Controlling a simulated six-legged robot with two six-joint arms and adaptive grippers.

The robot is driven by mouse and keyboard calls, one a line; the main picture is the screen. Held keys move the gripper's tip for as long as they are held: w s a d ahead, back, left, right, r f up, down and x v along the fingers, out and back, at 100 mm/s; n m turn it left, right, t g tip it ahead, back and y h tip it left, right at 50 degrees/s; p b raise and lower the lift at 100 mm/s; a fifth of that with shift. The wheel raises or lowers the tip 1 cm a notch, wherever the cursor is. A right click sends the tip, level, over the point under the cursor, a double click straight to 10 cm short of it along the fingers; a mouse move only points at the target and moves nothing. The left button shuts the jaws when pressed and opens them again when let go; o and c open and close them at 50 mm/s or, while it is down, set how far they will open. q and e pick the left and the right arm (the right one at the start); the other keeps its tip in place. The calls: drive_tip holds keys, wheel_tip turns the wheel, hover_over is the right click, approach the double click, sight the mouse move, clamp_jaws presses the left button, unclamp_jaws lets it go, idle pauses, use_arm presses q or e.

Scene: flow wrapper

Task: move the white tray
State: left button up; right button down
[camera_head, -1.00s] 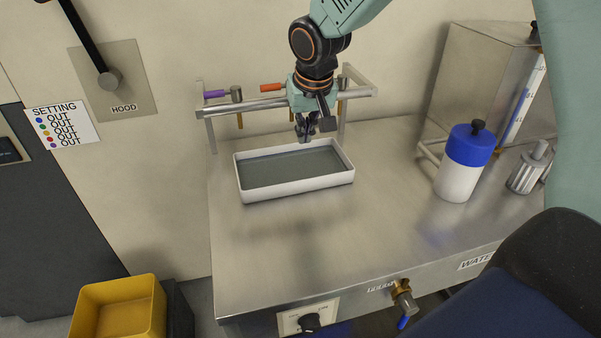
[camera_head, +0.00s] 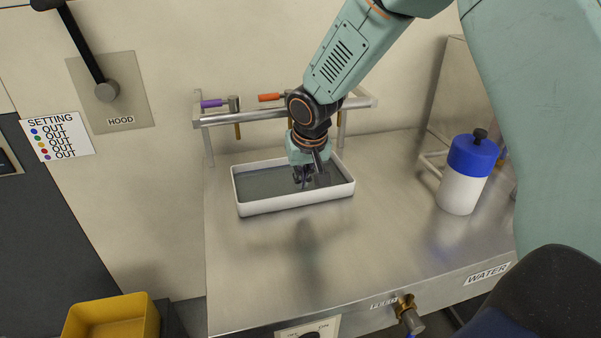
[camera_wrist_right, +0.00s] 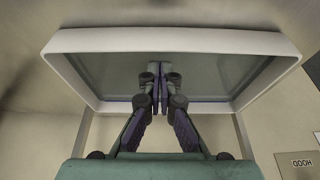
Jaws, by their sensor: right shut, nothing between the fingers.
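The white tray (camera_head: 298,202) is a shallow rectangular tray with a grey inside, lying flat on the steel counter below the rail. My right gripper (camera_head: 302,180) is over the inside of the tray, pointing down, in the head view. In the right wrist view the tray's white rim (camera_wrist_right: 170,42) spans the top of the picture, and my right gripper (camera_wrist_right: 160,72) shows with its fingertips together and nothing between them. I cannot tell whether the fingertips touch the tray's floor. My left gripper is not in view.
A metal rail (camera_head: 270,115) with purple and orange handles stands behind the tray. A white bottle with a blue top (camera_head: 466,175) stands to the right. A yellow bin (camera_head: 112,318) is at the lower left. The counter (camera_head: 290,270) in front of the tray is clear.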

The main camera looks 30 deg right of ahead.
drive_tip(key=shift+s+a+r, duration=0.1)
drive_tip(key=shift+s+a, duration=0.1)
drive_tip(key=shift+s, duration=0.5)
drive_tip(key=shift+s+a, duration=0.1)
drive_tip(key=shift+s, duration=0.05)
